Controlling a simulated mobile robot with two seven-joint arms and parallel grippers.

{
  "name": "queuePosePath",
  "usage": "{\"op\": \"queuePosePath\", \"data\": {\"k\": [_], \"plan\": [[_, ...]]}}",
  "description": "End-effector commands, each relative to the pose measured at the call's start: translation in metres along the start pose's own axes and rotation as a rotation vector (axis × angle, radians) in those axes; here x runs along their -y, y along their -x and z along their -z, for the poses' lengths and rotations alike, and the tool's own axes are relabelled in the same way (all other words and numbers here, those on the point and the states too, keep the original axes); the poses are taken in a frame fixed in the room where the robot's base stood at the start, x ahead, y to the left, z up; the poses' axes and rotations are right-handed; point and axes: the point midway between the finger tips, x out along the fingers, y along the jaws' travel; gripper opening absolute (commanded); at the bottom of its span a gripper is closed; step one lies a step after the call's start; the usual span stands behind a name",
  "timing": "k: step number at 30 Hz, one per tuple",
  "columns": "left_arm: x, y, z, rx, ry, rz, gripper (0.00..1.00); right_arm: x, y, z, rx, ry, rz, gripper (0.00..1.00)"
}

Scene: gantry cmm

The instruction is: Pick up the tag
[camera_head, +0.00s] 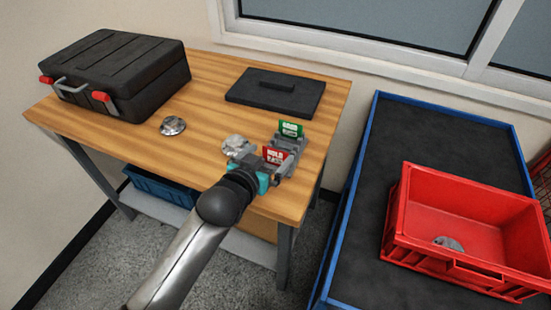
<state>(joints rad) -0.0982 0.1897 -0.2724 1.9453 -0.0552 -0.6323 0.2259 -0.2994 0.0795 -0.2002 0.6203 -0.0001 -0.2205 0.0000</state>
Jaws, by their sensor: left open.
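A red tag (275,155) with white lettering stands in a grey holder (294,143) near the right front of the wooden table. A green tag (291,129) with white lettering stands just behind it in the same holder. My left gripper (270,168) is open, close in front of the red tag, and hides part of the holder. I cannot tell whether its fingers touch the tag or are around it. My right gripper is not in view.
Metal parts lie on the wooden table (210,75), one (236,146) close left of the holder, another (172,125) further left. A black case (115,68) and dark flat plate (275,92) stand behind. A red crate (470,270) sits on the blue-edged cart (390,130).

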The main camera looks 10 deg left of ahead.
Motion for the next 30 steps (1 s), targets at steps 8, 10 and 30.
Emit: {"op": "queuePosePath", "data": {"k": [8, 10, 30], "plan": [[0.002, -0.024, -0.005, -0.002, 0.001, 0.000, 1.00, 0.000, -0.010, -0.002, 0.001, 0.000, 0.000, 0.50], [0.003, -0.034, -0.008, -0.002, 0.001, 0.000, 1.00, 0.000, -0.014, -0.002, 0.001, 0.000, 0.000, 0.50], [0.002, -0.054, -0.006, -0.001, 0.000, -0.001, 0.79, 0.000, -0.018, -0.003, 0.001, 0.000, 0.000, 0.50]]}}
